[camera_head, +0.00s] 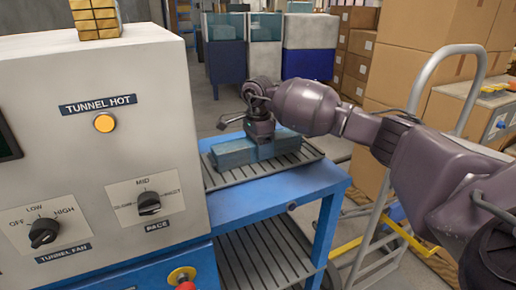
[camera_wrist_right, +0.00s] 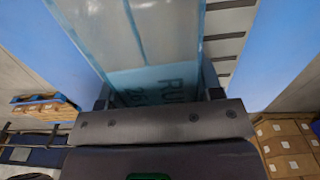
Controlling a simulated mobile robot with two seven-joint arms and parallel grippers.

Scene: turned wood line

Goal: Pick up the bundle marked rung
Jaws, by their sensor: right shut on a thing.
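The bundle (camera_head: 234,154) is a long, pale blue, film-wrapped block lying on the slatted top of a blue stand, beside the machine. In the right wrist view the bundle (camera_wrist_right: 165,35) runs up the picture between my fingers, with a label reading "RU" and the rest partly hidden. My right gripper (camera_head: 262,139) comes down from above and is shut on the bundle near its middle; in the wrist view its fingers (camera_wrist_right: 160,92) are on either side of it. I cannot tell whether the bundle is clear of the slats. My left gripper is not in view.
A grey machine (camera_head: 85,140) with a lit amber "TUNNEL HOT" lamp (camera_head: 104,123) and knobs stands at left. The blue stand (camera_head: 270,195) has a lower slatted shelf (camera_head: 262,258). A hand truck (camera_head: 425,75) and stacked cardboard boxes (camera_head: 420,25) are at right.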

